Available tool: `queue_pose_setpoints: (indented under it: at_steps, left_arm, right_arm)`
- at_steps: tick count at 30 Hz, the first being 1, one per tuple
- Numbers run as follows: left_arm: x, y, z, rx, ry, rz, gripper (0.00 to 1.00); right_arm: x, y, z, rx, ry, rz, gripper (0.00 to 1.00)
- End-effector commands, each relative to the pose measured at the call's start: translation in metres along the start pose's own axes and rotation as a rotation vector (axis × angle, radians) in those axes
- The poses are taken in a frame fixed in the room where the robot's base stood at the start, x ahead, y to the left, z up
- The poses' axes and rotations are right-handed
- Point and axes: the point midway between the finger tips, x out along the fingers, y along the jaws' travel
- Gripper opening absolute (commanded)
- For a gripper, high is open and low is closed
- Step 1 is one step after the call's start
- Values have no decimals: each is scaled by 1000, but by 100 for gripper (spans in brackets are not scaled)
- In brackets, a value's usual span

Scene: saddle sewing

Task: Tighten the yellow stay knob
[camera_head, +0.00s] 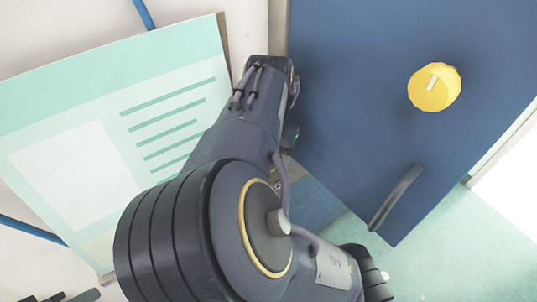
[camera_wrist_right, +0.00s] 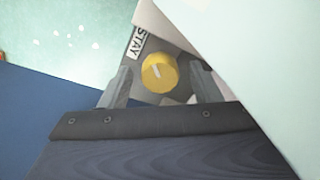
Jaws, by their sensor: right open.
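In the right wrist view a yellow knob (camera_wrist_right: 158,72) with a pale pointer mark sits on a grey panel (camera_wrist_right: 182,52) next to a white label (camera_wrist_right: 137,42) reading STAY. My right gripper (camera_wrist_right: 160,68) is open, with one grey finger on each side of the knob in this view. I see a gap between each finger and the knob. I cannot tell how far the fingertips reach along its depth. In the head view a dark arm covers the middle, and its fingers and the STAY label are not visible there. My left gripper is not identifiable.
In the head view a blue door (camera_head: 350,110) carries a separate yellow knob (camera_head: 434,87) and a dark curved handle (camera_head: 396,197). A pale green and white poster (camera_head: 75,150) stands at the left. Green floor (camera_head: 470,260) shows at the lower right.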

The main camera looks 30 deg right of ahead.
Motion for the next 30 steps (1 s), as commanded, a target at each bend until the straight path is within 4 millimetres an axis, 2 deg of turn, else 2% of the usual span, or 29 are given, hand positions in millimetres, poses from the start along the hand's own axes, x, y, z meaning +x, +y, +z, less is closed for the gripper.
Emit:
queue_pose_setpoints:
  at_steps: [3,13,17,24,30]
  left_arm:
    - [0,0,0,0,0,0,36]
    - [0,0,0,0,0,0,36]
    - [5,-2,2,0,0,0,36]
    - [25,-12,13,0,0,0,36]
    - [26,-12,13,0,0,0,36]
  right_arm:
    - [0,0,0,0,0,0,56]
    - [0,0,0,1,0,1,12]
    - [2,0,0,24,-1,-1,12]
    - [3,0,0,216,1,-1,12]
    - [0,0,0,276,0,0,12]
